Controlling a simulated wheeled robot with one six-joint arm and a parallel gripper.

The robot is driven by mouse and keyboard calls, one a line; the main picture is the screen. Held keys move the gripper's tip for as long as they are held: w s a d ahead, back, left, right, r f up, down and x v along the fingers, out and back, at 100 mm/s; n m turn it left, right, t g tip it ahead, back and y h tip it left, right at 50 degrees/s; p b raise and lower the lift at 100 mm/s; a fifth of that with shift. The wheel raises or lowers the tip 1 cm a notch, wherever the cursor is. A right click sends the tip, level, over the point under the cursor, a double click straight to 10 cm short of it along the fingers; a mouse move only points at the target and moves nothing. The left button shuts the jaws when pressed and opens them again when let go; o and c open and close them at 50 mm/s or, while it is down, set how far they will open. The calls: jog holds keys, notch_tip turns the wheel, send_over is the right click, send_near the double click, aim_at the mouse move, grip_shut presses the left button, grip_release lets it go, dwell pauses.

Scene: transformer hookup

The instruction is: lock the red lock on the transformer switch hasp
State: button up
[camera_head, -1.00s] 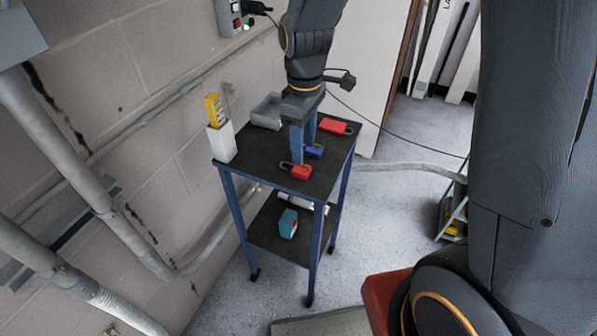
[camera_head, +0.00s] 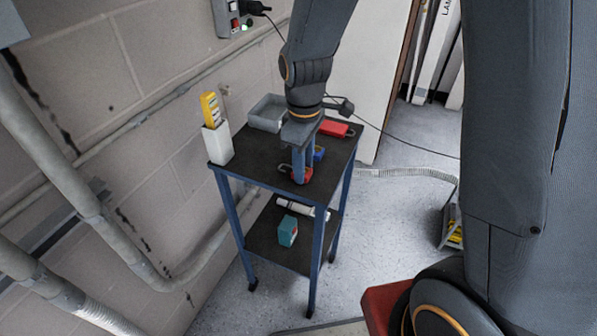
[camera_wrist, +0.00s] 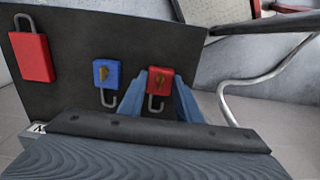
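A small red lock (camera_head: 302,175) lies near the front edge of the cart's dark top. It also shows in the wrist view (camera_wrist: 162,80), its shackle toward me. My gripper (camera_head: 301,178) is down over it, and its two blue fingers (camera_wrist: 161,88) stand on either side of the lock. The fingers look open around it with very little gap; contact is hard to make out. A blue lock (camera_head: 318,153) lies just beside it and shows left of it in the wrist view (camera_wrist: 107,73). The transformer switch hasp is not identifiable in these views.
A larger red lock (camera_head: 333,128) lies farther back on the cart top (camera_head: 262,168). A grey bin (camera_head: 267,113) and a white holder (camera_head: 218,144) with a yellow device stand on the left side. A teal box (camera_head: 288,231) sits on the lower shelf. Wall pipes run at left.

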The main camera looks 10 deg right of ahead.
jog(key=c, duration=0.5)
jog(key=shift+r+p, duration=2.85)
jog(key=shift+r, duration=0.2)
